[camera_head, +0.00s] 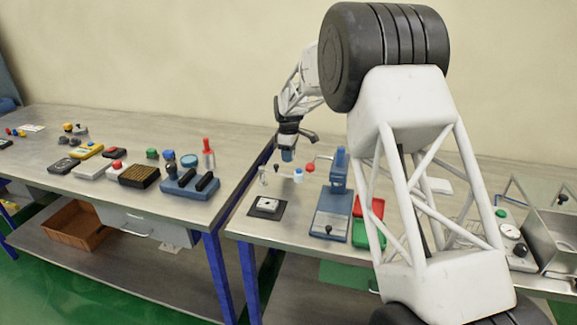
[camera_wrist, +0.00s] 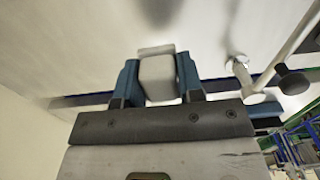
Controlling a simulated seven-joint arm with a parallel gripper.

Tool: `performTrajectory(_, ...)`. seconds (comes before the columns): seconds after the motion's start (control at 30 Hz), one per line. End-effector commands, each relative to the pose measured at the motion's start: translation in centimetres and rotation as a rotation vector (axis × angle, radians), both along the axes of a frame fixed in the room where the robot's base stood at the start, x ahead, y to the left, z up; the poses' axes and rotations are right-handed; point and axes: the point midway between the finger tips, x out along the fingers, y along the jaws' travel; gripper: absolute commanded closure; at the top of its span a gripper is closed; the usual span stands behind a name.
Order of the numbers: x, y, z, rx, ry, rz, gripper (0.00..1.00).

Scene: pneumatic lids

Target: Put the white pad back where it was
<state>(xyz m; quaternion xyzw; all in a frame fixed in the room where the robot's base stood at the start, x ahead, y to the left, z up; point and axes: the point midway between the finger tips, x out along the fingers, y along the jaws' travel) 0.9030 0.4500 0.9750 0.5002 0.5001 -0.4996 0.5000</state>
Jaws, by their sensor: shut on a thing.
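My gripper (camera_head: 287,155) is above the right table, pointing down. In the wrist view its two blue fingers (camera_wrist: 157,82) are shut on a whitish block (camera_wrist: 157,75), which I take to be the white pad. The pad cannot be made out in the head view, where the gripper is small. A white square piece with a dark spot (camera_head: 267,204) lies on a black mat (camera_head: 254,213) at the table's front left, below and left of the gripper. I cannot tell where the pad was before.
A blue press (camera_head: 333,208) and red and green bins (camera_head: 362,225) stand to the right. The left table (camera_head: 60,135) holds several small devices.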

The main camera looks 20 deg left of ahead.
Motion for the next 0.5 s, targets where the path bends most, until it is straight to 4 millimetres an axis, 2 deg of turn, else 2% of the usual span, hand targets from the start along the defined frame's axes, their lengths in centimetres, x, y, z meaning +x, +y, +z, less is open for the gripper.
performTrajectory(0.4,0.0,0.0,-4.3,-0.001,0.002,0.0,0.99)
performTrajectory(0.5,0.0,0.0,-4.9,0.0,0.001,0.0,0.99)
